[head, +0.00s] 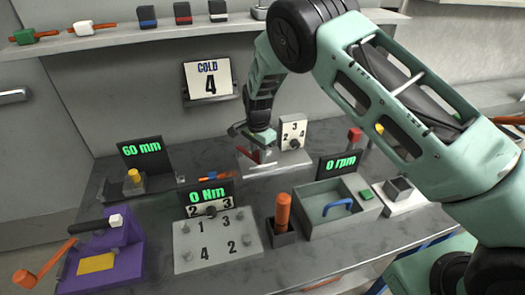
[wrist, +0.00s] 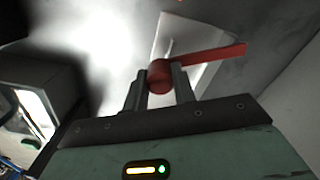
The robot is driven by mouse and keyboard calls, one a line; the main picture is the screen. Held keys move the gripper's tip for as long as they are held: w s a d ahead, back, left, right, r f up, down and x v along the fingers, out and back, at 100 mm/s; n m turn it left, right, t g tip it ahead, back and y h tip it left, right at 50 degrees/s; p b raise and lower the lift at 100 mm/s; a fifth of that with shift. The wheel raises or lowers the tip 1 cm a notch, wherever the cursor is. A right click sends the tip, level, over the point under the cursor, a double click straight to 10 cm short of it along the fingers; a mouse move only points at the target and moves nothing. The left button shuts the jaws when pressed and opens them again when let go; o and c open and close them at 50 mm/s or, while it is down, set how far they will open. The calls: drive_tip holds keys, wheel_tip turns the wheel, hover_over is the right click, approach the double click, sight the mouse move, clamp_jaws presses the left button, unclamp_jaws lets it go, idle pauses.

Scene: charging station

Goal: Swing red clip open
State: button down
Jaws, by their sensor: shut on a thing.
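The red clip shows in the wrist view (wrist: 215,58) as a flat bar reaching to the right from a rounded red end. My gripper (wrist: 160,82) is shut on that rounded end, one finger on each side. A thin pale pin stands just behind it, over a light plate. In the head view my gripper (head: 256,140) points down at the back middle of the bench, and only a small red part of the clip (head: 258,156) shows beneath it. The fingers hide much of the clip there.
A white panel with numbers (head: 293,131) stands just right of my gripper. The "0 Nm" display (head: 208,193), an orange-handled tool (head: 283,212) and a grey tray with a blue handle (head: 336,208) are in front. A shelf (head: 150,35) runs along the wall above.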

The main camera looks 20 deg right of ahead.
drive_tip(key=a+m, duration=0.1)
drive_tip(key=s+a+m, duration=0.1)
drive_tip(key=m, duration=0.1)
drive_tip(key=shift+a, duration=0.4)
drive_tip(key=shift+a+m, duration=1.05)
drive_tip(key=shift+m, duration=0.25)
drive_tip(key=shift+r, duration=0.1)
drive_tip(key=c, duration=1.1)
unclamp_jaws()
drive_tip(key=shift+c, duration=0.2)
wheel_tip(320, 180, up, 17)
drive_tip(key=b, duration=0.3)
drive_tip(key=shift+r, duration=0.15)
